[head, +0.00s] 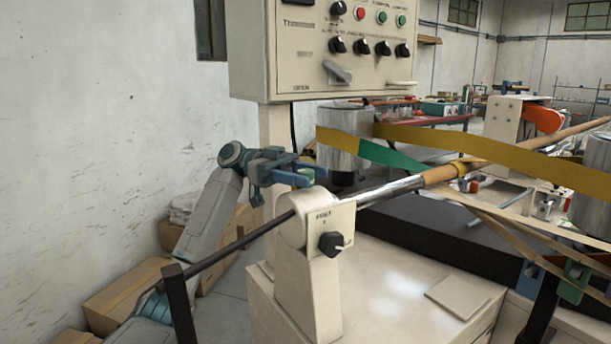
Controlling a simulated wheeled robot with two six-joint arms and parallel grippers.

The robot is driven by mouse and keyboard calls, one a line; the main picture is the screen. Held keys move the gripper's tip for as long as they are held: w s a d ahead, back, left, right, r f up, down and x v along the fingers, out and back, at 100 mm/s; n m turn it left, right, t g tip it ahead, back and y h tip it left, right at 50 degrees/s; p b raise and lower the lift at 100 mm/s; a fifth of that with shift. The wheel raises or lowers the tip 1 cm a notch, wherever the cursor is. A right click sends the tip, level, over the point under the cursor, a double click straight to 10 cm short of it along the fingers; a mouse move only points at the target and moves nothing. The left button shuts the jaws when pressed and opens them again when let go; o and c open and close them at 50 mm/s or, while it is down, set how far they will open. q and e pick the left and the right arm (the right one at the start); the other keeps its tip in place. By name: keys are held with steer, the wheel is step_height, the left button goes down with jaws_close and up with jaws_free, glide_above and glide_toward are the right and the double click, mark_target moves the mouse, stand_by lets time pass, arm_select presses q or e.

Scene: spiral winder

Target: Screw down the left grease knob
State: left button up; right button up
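My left gripper (300,174) comes in from the left, with blue fingers pointing right, just above and behind the top of the cream bearing post (322,262). A black dial knob (331,244) sits on the front of the post. My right gripper is not clearly visible.
A control panel (345,50) hangs above. A metal drum (345,135) stands behind. Cardboard boxes (125,295) lie on the floor at left. A flat plate (457,296) rests on the cabinet top.

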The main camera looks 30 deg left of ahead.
arm_select(q)
steer(key=shift+a, duration=0.1)
steer(key=a+b, duration=0.1)
steer(key=a, duration=0.9)
steer(key=shift+a+b, duration=0.3)
arm_select(e)
steer(key=v, duration=0.3)
steer(key=w+v, duration=0.1)
steer(key=v, duration=0.1)
steer(key=shift+s+a+r, duration=0.1)
steer(key=shift+r, duration=0.15)
